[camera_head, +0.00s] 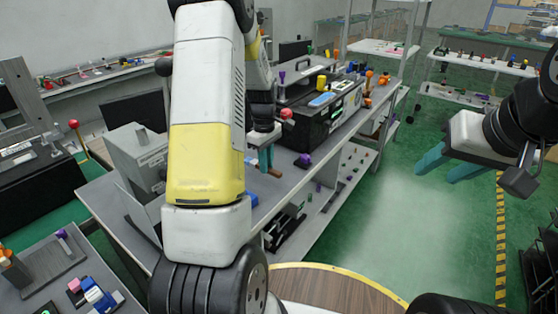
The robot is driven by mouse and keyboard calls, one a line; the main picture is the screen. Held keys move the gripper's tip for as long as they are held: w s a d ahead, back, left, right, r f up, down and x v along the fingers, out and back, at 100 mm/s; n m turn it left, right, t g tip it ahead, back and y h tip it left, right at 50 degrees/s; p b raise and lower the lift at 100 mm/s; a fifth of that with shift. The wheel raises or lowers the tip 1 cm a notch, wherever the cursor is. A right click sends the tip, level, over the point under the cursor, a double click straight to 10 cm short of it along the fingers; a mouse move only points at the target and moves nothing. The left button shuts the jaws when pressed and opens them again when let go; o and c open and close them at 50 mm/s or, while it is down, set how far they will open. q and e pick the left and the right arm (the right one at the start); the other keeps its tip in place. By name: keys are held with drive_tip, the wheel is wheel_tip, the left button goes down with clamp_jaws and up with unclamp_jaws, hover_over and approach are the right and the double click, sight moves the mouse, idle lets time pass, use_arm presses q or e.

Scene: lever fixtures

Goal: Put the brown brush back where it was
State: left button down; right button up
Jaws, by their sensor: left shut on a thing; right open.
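My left gripper (267,167) is low over the grey bench (292,183), beyond my own arm, which fills the middle of the view. Its teal fingers are shut, and a small brown piece, which appears to be the brown brush (276,172), shows at their tips. Most of the brush is hidden, and I cannot tell whether it touches the bench. My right gripper (436,174) is at the right, open and empty, above the green floor and away from the bench.
A black box fixture (312,130) with a red-knobbed lever stands just behind the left gripper. A purple knob (303,160) lies close to its right. A grey box (137,158) stands left of my arm. Open green floor (385,215) lies to the right.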

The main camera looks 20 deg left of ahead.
use_arm(q)
drive_tip(key=shift+w+a, duration=0.1)
drive_tip(key=shift+a, duration=0.15)
drive_tip(key=shift+f, duration=1.8)
drive_tip(key=c, duration=1.3)
unclamp_jaws()
drive_tip(key=shift+c, duration=0.2)
